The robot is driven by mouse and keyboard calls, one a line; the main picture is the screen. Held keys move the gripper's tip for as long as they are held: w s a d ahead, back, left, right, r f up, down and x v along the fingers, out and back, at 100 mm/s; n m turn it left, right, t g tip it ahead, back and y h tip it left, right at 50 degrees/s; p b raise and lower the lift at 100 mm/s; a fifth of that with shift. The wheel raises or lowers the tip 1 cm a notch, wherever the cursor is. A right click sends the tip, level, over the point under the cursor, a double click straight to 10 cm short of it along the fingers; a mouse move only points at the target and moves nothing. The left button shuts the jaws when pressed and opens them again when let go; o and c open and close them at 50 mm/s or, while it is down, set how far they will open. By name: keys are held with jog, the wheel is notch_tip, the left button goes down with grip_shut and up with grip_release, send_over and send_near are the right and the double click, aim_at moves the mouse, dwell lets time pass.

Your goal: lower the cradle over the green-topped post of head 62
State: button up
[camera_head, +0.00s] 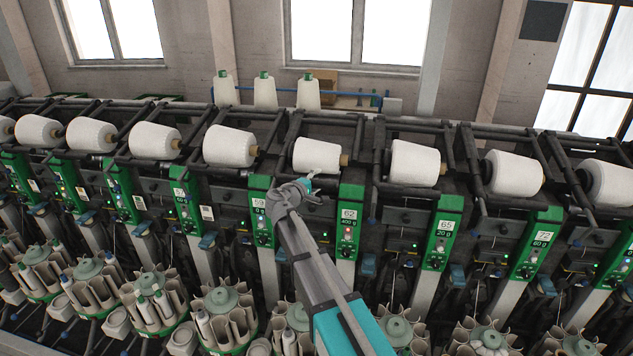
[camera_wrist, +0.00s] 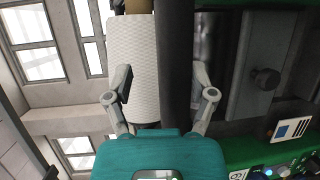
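Head 62's green-topped post (camera_head: 349,218) stands right of my gripper, with a lit red light on its panel. A white yarn cone (camera_head: 316,156) sits in the raised-looking dark cradle (camera_head: 352,150) above and behind it. My gripper (camera_head: 312,183) is at the lower front of this cone, left of the post. In the wrist view my gripper (camera_wrist: 163,85) has its fingers apart. A dark bar (camera_wrist: 175,60) runs between the fingers, beside the white cone. Whether either finger touches the bar cannot be told. The arm hides part of the machine below.
Neighbouring heads, such as post 59 (camera_head: 261,212) and post 65 (camera_head: 444,232), stand close on both sides with their own cones and cradles. Bobbin carousels (camera_head: 222,312) line the front below. Several cones (camera_head: 264,92) stand behind the machine.

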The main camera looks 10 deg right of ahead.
jog(key=shift+f, duration=0.1)
jog(key=f+b, duration=0.3)
jog(key=shift+w+d, duration=0.15)
jog(key=shift+w, duration=0.2)
jog(key=p+v, duration=0.2)
jog(key=v, duration=1.1)
jog(key=s+d+f+m+g+y+b, duration=0.2)
jog(key=s+d+f, duration=0.4)
jog(key=f, duration=0.3)
jog(key=s+d+f+m+g+y+b, duration=0.2)
jog(key=s+d+f+m+g+b, duration=0.3)
jog(key=f, duration=0.5)
jog(key=shift+s+d+f+g+b, duration=0.35)
jog(key=shift+s+d+g, duration=0.75)
jog(key=shift+d, duration=0.25)
